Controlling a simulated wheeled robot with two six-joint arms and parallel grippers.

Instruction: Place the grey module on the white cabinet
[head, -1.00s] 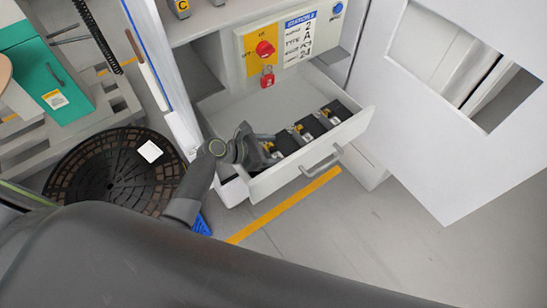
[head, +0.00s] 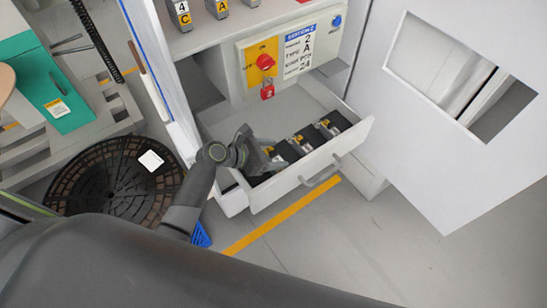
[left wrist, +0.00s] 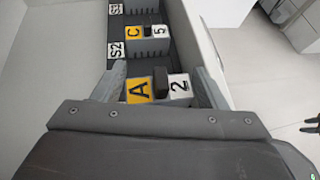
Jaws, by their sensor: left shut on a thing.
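My left gripper (head: 270,158) reaches down into the open drawer of the white cabinet (head: 222,198). In the left wrist view its fingers (left wrist: 158,86) are shut on a grey module (left wrist: 160,87) with a yellow "A" and a white "2" label. I cannot tell whether this module is seated or raised. In the head view the gripper mostly hides it. Another module with "C" and "5" labels (left wrist: 147,33) sits farther along the drawer, beside a dark strip marked "S2". My right gripper is not in view.
More grey modules (head: 180,14) stand on the cabinet's shelf above. Below the shelf is a panel with a red switch (head: 265,62) and a red padlock (head: 267,91). A white panel with a window (head: 430,130) stands at right. A round dark grate (head: 115,185) lies at left.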

